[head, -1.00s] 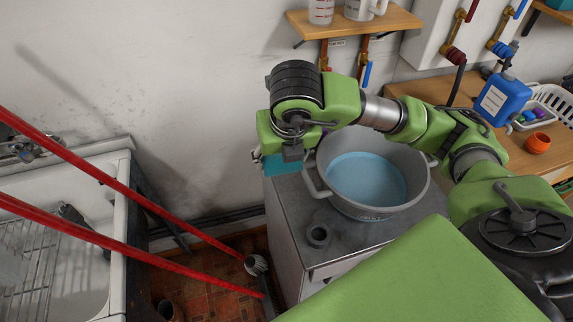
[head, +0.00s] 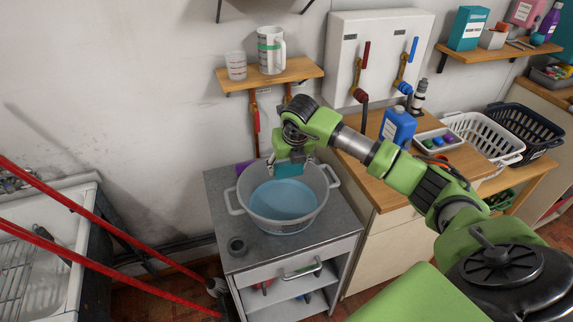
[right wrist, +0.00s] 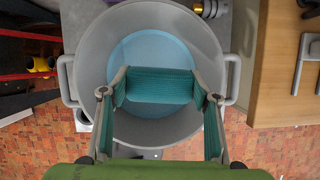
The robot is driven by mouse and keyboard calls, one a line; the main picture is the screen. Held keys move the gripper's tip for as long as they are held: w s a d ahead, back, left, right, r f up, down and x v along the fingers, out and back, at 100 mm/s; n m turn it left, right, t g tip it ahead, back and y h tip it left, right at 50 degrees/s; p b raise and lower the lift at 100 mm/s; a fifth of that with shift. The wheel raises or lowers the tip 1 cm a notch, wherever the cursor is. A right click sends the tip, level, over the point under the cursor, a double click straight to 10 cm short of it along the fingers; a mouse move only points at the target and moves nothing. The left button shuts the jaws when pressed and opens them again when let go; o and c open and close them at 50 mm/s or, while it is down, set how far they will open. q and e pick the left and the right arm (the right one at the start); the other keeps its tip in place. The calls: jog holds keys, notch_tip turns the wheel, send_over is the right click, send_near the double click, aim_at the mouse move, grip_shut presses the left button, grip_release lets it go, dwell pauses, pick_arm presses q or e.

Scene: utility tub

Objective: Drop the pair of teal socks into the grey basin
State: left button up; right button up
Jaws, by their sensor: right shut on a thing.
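The grey basin (head: 252,182) is a round two-handled tub with light blue in its bottom, on a grey-topped cabinet. It fills much of the right wrist view (right wrist: 90,55). My right gripper (head: 291,163) is above the back part of the basin, shut on the teal socks (head: 286,171). In the right wrist view the teal socks (right wrist: 160,87) are a folded ribbed bundle between the two fingers, over the basin's opening. How high they hang above the rim is hard to tell. My left gripper is not in view.
A purple item (head: 243,168) lies behind the basin. A blue jug (head: 397,126) and baskets (head: 484,137) stand on the wooden counter. Red bars cross at left.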

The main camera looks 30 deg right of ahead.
aim_at(288, 176)
notch_tip(288, 176, down, 3)
jog(key=shift+s+f+b, duration=0.1)
jog(key=shift+f+b, duration=0.1)
jog(key=shift+b, duration=0.6)
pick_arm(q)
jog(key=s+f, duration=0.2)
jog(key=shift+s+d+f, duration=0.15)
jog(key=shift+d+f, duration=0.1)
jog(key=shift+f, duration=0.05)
pick_arm(e)
jog(key=shift+f, duration=0.65)
jog(key=o, duration=1.2)
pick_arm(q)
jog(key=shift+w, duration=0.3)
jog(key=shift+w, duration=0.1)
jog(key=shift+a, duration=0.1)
pick_arm(e)
jog(key=shift+r, duration=0.15)
jog(key=v, duration=1.1)
jog(key=shift+s+r, duration=0.25)
jog(key=shift+r, duration=0.05)
